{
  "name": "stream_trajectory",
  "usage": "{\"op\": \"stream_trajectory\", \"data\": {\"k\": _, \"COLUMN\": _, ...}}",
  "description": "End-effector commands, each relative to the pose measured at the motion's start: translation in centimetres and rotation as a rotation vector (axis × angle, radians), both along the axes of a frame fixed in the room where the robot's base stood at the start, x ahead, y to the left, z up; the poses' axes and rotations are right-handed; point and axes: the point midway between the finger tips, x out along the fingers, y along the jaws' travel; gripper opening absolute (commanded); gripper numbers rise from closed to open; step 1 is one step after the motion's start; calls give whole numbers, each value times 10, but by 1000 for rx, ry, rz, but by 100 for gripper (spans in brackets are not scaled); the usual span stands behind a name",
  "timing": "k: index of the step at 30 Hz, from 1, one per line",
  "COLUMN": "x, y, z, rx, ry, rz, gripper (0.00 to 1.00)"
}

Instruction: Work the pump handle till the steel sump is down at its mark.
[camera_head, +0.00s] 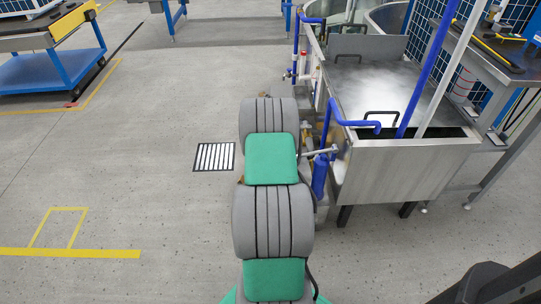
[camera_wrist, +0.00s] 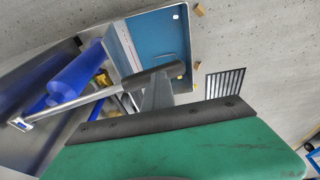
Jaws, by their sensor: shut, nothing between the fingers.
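The steel sump (camera_head: 362,160) is an open-topped metal tank at the right of the head view, partly covered by a pale plate. Beside its left wall stands the pump, with a blue cylinder (camera_head: 320,176); the cylinder also shows in the wrist view (camera_wrist: 75,78). The pump handle (camera_head: 322,152) is a silver rod; in the wrist view its bar (camera_wrist: 75,107) rises rightward to a black grip (camera_wrist: 150,75). My gripper (camera_wrist: 157,88) is shut and empty, its tip right at the black grip; I cannot tell if they touch. My arm hides it in the head view. The sump's level is not readable.
A blue panel with a white strip (camera_wrist: 126,46) lies beyond the grip. A floor grate (camera_head: 214,157) is left of my arm. A blue pipe (camera_head: 345,122) arches over the tank edge. A workbench (camera_head: 500,45) stands at right.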

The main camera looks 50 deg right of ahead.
Motion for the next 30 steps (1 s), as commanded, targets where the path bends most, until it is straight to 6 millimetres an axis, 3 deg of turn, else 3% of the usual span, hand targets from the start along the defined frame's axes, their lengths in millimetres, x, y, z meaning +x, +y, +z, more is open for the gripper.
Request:
{"op": "stream_trajectory", "data": {"k": 1, "x": -4, "y": 5, "z": -15, "rx": 12, "ry": 10, "rz": 1, "gripper": 0}}
{"op": "stream_trajectory", "data": {"k": 11, "x": -5, "y": 7, "z": -9, "rx": 12, "ry": 10, "rz": 2, "gripper": 0}}
{"op": "stream_trajectory", "data": {"k": 30, "x": 6, "y": 46, "z": 125, "rx": -4, "ry": -4, "rz": 10, "gripper": 0}}
